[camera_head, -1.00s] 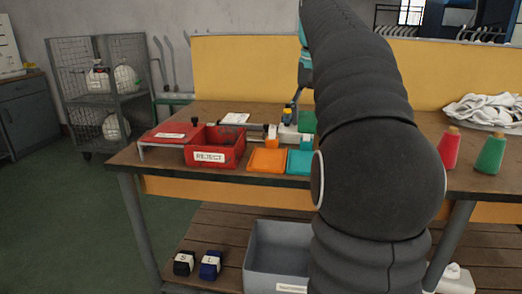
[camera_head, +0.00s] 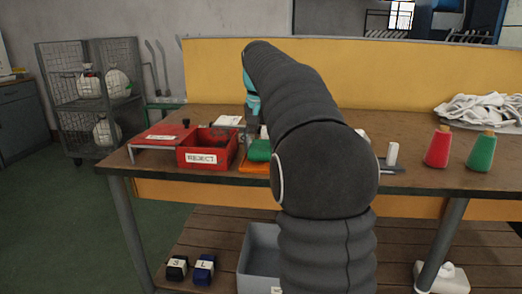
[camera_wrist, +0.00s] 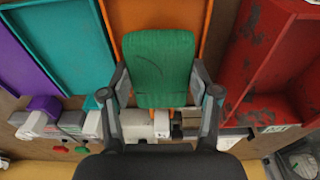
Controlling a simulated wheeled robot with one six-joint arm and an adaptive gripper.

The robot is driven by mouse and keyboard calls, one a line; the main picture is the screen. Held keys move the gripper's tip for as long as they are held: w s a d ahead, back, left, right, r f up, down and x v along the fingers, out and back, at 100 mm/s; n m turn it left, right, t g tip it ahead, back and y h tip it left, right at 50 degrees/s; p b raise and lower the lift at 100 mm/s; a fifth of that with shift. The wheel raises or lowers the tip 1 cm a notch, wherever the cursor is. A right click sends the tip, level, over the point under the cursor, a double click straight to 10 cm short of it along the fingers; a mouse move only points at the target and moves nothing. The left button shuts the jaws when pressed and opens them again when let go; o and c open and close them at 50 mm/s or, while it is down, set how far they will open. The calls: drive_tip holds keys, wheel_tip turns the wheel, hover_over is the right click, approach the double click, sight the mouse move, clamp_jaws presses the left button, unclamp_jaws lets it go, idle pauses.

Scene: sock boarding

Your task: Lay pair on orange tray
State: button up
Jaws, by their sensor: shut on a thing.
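The green folded sock pair (camera_wrist: 160,62) is held between the two fingers of my gripper (camera_wrist: 159,78) in the wrist view. It lies over the orange tray (camera_wrist: 190,14), whose far part shows beyond and beside it. In the head view the green pair (camera_head: 260,150) shows just left of my arm, above the orange tray (camera_head: 252,168). I cannot tell whether the pair touches the tray. My gripper is hidden behind my arm in the head view.
In the wrist view a teal tray (camera_wrist: 72,45) and a purple tray (camera_wrist: 22,60) lie left of the orange one. The red reject bin (camera_head: 209,158) stands close beside the orange tray. Red (camera_head: 438,148) and green (camera_head: 481,152) cones stand at the right.

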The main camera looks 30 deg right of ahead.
sight(260, 148)
drive_tip(key=shift+f, duration=0.3)
drive_tip(key=shift+f, duration=0.1)
drive_tip(key=o, duration=1.2)
drive_tip(key=shift+c, duration=0.2)
drive_tip(key=r, duration=0.3)
drive_tip(key=r+p, duration=0.1)
drive_tip(key=r, duration=0.2)
drive_tip(key=s+r+p, duration=0.1)
drive_tip(key=r, duration=0.3)
drive_tip(key=shift+a, duration=0.35)
wheel_tip(260, 148, up, 2)
drive_tip(key=shift+s+r, duration=0.1)
drive_tip(key=shift+a, duration=0.1)
